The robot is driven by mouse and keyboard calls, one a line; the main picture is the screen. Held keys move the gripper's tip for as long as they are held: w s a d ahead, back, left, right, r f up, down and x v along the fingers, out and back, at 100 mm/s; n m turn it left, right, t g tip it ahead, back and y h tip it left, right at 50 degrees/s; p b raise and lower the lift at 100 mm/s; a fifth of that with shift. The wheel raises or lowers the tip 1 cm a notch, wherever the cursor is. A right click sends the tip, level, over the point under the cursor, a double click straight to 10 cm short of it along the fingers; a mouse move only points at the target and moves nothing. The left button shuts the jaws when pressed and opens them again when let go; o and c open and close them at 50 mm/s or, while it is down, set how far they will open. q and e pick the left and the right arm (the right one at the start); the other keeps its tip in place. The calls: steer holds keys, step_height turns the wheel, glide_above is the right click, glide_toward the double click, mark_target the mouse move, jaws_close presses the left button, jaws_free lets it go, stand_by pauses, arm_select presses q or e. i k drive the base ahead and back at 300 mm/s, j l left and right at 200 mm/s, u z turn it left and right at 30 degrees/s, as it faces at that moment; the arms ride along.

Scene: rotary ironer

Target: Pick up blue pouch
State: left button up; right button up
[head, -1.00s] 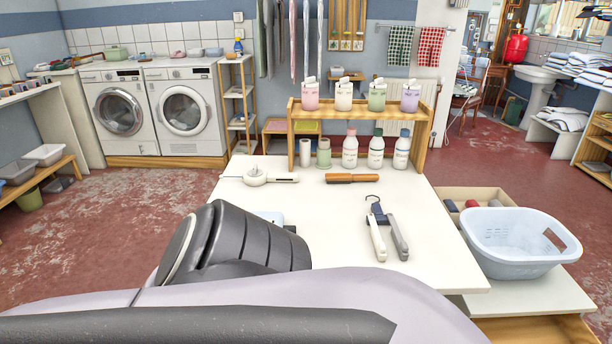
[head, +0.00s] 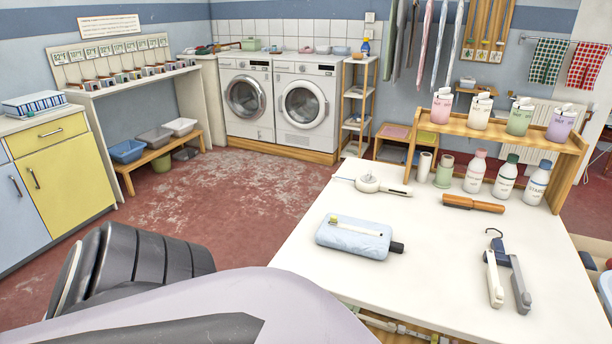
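A light blue pouch (head: 345,238) lies flat on the white table (head: 420,285), left of the table's middle. A thin pale stick-like item with a greenish end (head: 355,228) lies on top of it. A short black piece (head: 397,247) shows at its right end; I cannot tell whether it is part of the pouch. One of my arms, grey and black, fills the lower left of the head view, apart from the pouch. Neither gripper is in view.
On the table are a white corded device (head: 371,184), a brown-handled brush (head: 473,204) and a grey-and-white hinged tool (head: 507,270). Red floor is open to the left.

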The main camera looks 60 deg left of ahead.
mark_target(354, 236)
steer(key=u, duration=1.65)
